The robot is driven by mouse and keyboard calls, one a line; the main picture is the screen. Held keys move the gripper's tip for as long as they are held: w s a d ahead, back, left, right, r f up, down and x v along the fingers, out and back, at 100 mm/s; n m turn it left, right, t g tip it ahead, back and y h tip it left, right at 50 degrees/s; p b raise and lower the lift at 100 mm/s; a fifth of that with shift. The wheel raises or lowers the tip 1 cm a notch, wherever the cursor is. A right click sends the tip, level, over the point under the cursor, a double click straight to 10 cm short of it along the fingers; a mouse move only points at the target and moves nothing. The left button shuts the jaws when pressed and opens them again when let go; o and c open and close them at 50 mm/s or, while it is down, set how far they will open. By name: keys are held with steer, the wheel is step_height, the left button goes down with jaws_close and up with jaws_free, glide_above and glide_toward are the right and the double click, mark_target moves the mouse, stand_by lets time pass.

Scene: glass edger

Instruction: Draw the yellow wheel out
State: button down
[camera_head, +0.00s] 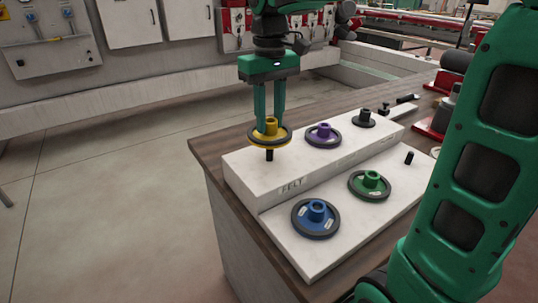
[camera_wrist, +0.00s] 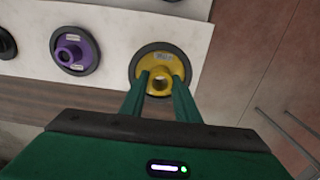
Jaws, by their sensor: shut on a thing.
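The yellow wheel (camera_head: 269,133) has a dark rim and a yellow hub. My gripper (camera_head: 270,118) points down with its two green fingers shut on the hub. The wheel is raised above the white block, and a black peg (camera_head: 269,155) shows below it. Whether the peg's top is still inside the wheel's bore I cannot tell. In the wrist view the yellow wheel (camera_wrist: 160,60) sits between the fingertips (camera_wrist: 160,80), its hub hole facing the camera.
On the white stepped block (camera_head: 240,170) stand a purple wheel (camera_head: 323,134), a small grey wheel (camera_head: 364,118), a green wheel (camera_head: 371,184) and a blue wheel (camera_head: 316,216). A bare black peg (camera_head: 409,158) stands at the right. Open floor lies left of the bench.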

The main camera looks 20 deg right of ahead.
steer(key=shift+r, duration=0.15)
steer(key=shift+r, duration=2)
